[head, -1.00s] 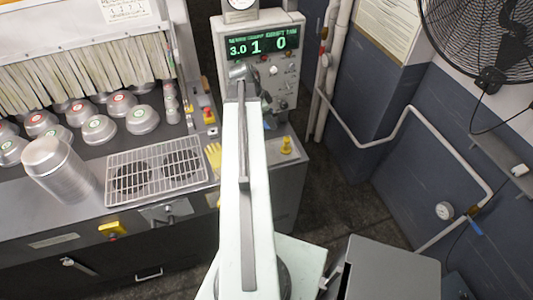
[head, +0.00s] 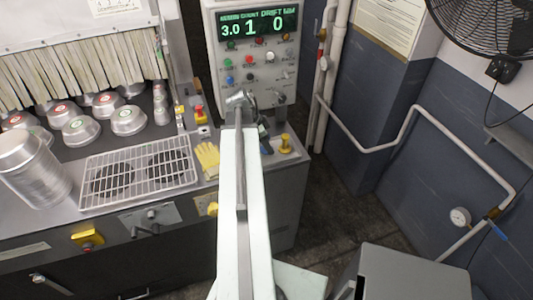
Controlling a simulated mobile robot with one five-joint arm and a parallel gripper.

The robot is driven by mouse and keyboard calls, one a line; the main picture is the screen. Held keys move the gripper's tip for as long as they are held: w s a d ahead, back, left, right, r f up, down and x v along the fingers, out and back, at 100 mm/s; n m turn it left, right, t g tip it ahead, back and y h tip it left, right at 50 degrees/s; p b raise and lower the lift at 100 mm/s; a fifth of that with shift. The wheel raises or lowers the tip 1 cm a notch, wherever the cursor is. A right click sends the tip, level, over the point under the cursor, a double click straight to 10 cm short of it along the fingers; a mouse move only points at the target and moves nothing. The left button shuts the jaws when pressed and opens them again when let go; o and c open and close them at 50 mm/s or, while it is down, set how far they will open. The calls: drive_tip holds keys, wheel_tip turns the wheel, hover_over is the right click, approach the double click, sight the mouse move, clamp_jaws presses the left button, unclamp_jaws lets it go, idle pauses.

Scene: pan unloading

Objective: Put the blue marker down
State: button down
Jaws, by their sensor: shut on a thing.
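My arm reaches forward from the bottom of the head view, and its upper joint stands in front of the control panel. My gripper (head: 264,138) is small and dark, partly hidden behind the arm, just left of the yellow knob on the counter. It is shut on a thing. A small bit of blue beside it appears to be the blue marker (head: 267,127); most of it is hidden. I cannot tell whether the marker touches the counter.
The control panel (head: 259,60) rises behind the gripper. The yellow knob (head: 285,144) stands close on its right. Yellow gloves (head: 207,158), a wire rack (head: 137,172) and several metal pans (head: 128,119) lie to the left. A grey box (head: 415,272) is at lower right.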

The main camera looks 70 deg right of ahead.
wheel_tip(320, 180, down, 3)
drive_tip(key=shift+r+b, duration=0.2)
drive_tip(key=shift+b, duration=0.35)
drive_tip(key=shift+r, duration=0.25)
drive_tip(key=shift+f, duration=0.15)
drive_tip(key=c, duration=0.7)
unclamp_jaws()
drive_tip(key=p+v, duration=1.1)
drive_tip(key=v, duration=0.1)
